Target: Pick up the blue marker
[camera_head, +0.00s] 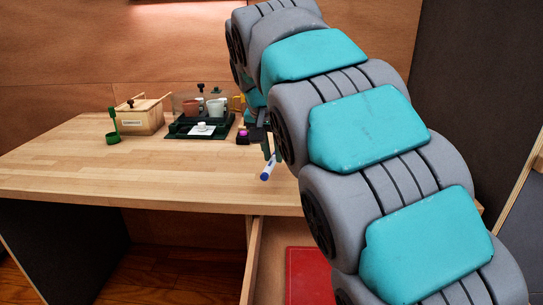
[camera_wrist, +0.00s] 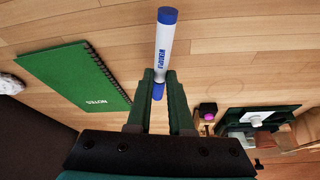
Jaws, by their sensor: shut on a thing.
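The blue marker (camera_wrist: 163,42) has a white barrel with dark lettering and blue ends. In the wrist view, my gripper (camera_wrist: 164,78) is shut on it near one blue end, and the barrel sticks out past the fingertips. In the head view, the marker (camera_head: 268,169) shows near the table's front edge, tilted, with one blue end lower. My gripper (camera_head: 268,147) is just above it there, partly hidden by my arm. I cannot tell for sure whether the marker touches the table.
The wooden table (camera_head: 170,178) is mostly clear at left. A wooden box (camera_head: 142,120), a green stand (camera_head: 113,128) and a dark tray (camera_head: 180,131) with cups stand toward the back. A green notebook (camera_wrist: 75,75) lies near the marker. A red item (camera_head: 308,274) is below the table edge.

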